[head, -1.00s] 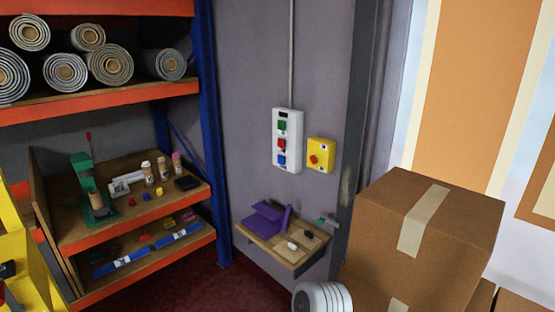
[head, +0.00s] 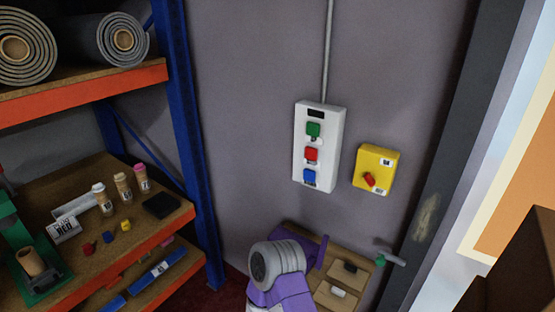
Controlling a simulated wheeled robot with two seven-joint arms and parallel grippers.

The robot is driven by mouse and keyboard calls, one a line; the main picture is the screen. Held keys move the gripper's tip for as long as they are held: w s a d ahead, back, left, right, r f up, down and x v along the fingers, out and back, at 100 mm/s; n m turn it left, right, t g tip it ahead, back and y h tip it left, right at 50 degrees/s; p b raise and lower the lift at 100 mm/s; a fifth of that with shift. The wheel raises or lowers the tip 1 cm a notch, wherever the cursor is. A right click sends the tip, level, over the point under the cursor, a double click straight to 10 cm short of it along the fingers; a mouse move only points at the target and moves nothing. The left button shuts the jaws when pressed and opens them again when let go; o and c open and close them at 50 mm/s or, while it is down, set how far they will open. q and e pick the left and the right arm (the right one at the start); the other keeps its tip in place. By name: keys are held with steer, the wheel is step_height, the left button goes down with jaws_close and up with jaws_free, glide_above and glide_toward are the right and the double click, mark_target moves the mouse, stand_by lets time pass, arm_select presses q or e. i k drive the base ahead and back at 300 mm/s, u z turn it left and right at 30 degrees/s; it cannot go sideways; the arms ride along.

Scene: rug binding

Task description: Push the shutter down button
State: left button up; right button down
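A white control box (head: 299,150) is fixed on the grey wall, with a cable conduit rising from its top. It carries a green button (head: 313,130) at the top, a red button (head: 311,154) in the middle and a blue button (head: 309,176) at the bottom. The small marks by the buttons are too small to read. A rounded grey and purple part of my arm stands below the box, apart from the buttons. Neither gripper can be seen.
A yellow box (head: 387,160) with a red knob is right of the control box. A small wooden wall shelf (head: 325,297) holding small items is below, partly behind my arm. A blue-posted rack (head: 181,120) stands left; a cardboard box (head: 520,270) is lower right. The wall around the buttons is clear.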

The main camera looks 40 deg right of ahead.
mark_target(310, 175)
steer(key=i, duration=0.35)
steer(key=z, duration=1.35)
